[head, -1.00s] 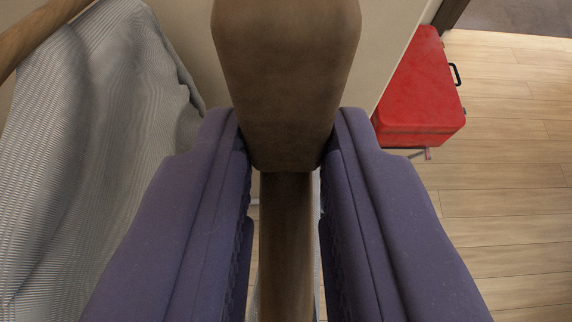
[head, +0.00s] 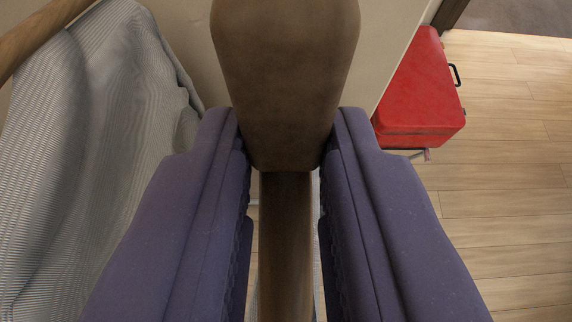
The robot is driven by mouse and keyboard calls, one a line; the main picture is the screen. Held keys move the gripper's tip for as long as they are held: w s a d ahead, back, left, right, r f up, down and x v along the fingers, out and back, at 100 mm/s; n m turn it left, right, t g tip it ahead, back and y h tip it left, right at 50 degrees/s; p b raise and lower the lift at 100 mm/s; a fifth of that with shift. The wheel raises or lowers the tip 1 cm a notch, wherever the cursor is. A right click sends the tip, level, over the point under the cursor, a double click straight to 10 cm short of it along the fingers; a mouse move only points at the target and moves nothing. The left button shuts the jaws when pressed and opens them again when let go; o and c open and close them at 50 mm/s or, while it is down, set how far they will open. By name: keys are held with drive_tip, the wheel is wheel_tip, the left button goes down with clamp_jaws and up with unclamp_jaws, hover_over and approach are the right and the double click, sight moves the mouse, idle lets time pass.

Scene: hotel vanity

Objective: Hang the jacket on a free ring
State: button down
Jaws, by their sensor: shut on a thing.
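My gripper (head: 287,145) has two purple-blue padded fingers in the middle of the head view. They are shut on a brown wooden piece (head: 287,70), which has a broad rounded block at the top and a narrower shaft running down between the fingers. Grey, finely striped cloth (head: 85,150) hangs in folds on the left, beside the left finger; it may be the jacket, but I cannot tell whether it is joined to the held wood. No ring is in view.
A wooden bar (head: 40,35) crosses the top left corner above the cloth. A pale wall (head: 185,40) stands behind. A red case (head: 420,95) with a black handle sits on a low stand at the right. The wood floor (head: 510,200) at the right is clear.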

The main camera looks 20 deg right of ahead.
drive_tip(key=shift+w+d+r, duration=0.1)
drive_tip(key=shift+w+d, duration=0.05)
drive_tip(key=shift+w, duration=0.35)
drive_tip(key=shift+w+d, duration=0.15)
drive_tip(key=shift+w, duration=0.3)
drive_tip(key=shift+f+b, duration=0.55)
drive_tip(key=shift+b, duration=0.95)
idle(0.9)
drive_tip(key=c, duration=0.9)
unclamp_jaws()
drive_tip(key=shift+f, duration=0.1)
drive_tip(key=shift+s, duration=0.1)
drive_tip(key=shift+f, duration=0.1)
